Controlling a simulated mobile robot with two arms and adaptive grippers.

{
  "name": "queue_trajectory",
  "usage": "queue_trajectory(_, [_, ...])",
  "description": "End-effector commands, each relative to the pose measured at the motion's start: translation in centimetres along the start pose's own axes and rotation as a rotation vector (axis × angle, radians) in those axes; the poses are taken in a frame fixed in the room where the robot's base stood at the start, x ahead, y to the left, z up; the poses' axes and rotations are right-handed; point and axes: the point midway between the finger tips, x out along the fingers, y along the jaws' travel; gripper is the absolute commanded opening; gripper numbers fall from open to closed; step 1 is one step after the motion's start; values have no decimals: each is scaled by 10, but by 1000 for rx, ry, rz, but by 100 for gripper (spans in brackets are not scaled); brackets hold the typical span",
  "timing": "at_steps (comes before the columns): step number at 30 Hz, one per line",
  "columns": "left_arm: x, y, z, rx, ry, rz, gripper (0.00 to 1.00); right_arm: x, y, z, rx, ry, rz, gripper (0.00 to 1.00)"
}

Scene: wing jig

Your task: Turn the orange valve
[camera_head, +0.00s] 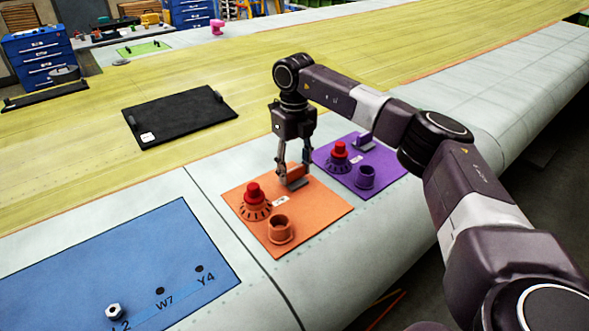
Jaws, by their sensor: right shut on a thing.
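An orange panel (318,217) lies flat on the wing. It carries a red knob (254,193) on an orange dial, an orange cup-shaped socket (280,230) and an orange valve handle (297,170) near its far edge. My right gripper (294,176) points down over the panel and is shut on the orange valve handle. Its fingers hide part of the handle. My left gripper is not in view.
A purple panel (385,178) with similar fittings lies just right of the orange one. A blue panel (150,265) with a hex nut (115,311) is at the lower left. A black plate (180,117) lies farther back. Blue drawer cabinets (40,58) stand behind.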

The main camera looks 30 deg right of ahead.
Motion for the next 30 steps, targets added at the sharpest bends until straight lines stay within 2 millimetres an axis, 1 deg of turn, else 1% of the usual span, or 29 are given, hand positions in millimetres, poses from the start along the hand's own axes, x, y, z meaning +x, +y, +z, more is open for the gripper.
queue_trajectory(13, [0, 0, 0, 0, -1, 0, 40, -2, -1, 2, 13, -7, -1, 22])
queue_trajectory(14, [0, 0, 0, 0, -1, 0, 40, -2, -1, 2, 12, -7, -1, 49])
queue_trajectory(18, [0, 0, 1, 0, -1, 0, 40, -2, -1, 1, 11, -5, 0, 64])
queue_trajectory(26, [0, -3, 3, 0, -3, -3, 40, -1, 0, 1, 9, -3, 0, 64])
queue_trajectory(30, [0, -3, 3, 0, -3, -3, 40, -10, 0, 1, 9, -3, 0, 64])
